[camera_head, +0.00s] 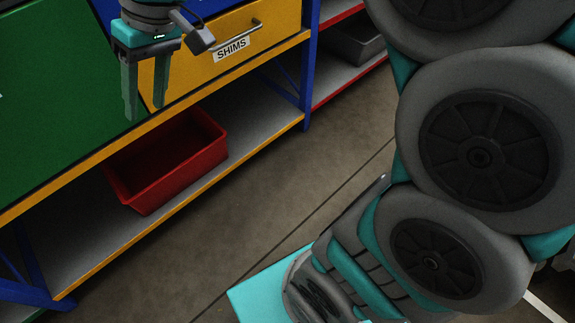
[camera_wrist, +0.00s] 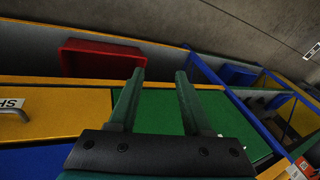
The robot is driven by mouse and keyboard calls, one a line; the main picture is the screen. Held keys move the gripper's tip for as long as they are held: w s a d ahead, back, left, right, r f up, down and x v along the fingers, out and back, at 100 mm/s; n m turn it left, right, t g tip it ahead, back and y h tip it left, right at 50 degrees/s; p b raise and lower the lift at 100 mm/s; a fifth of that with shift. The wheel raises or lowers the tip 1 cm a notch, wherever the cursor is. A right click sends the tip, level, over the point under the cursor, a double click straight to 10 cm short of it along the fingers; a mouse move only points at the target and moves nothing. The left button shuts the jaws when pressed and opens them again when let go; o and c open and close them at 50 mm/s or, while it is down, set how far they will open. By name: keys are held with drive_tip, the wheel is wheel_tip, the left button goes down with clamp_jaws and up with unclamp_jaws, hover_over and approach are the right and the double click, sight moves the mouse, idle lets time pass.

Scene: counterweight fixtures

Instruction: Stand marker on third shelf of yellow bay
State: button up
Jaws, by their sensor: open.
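My gripper (camera_head: 145,108) is open, its two fingers apart and hanging down in front of the yellow and green drawer fronts. In the wrist view my gripper (camera_wrist: 159,74) also shows open, with nothing between its fingers. I cannot make out a marker in either view. A yellow drawer (camera_head: 232,48) labelled SHIMS sits behind and to the right of the gripper. A yellow-edged lower shelf (camera_head: 200,187) runs below the drawers. I cannot tell which unit is the yellow bay or see a third shelf clearly.
A red bin (camera_head: 175,160) stands on the lower shelf; it also shows in the wrist view (camera_wrist: 102,60). A green drawer front (camera_head: 50,95) is at the left. A grey bin (camera_head: 355,44) lies on a red-edged shelf. Blue posts (camera_head: 308,70) frame the unit. The floor (camera_head: 265,205) is clear.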

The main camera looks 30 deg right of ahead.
drive_tip(key=s+d+f+m+g+h, duration=0.1)
drive_tip(key=s+d+f+m+h, duration=0.1)
drive_tip(key=s+d+f, duration=0.5)
drive_tip(key=s+d+f+m+g+h, duration=0.1)
drive_tip(key=s+d+f+m+h, duration=0.1)
drive_tip(key=s+d+f, duration=0.5)
drive_tip(key=s+f+m, duration=0.1)
drive_tip(key=s, duration=0.4)
drive_tip(key=shift+d+f+h, duration=0.2)
drive_tip(key=shift+d+h, duration=0.1)
drive_tip(key=shift+d, duration=0.05)
drive_tip(key=shift+w, duration=0.1)
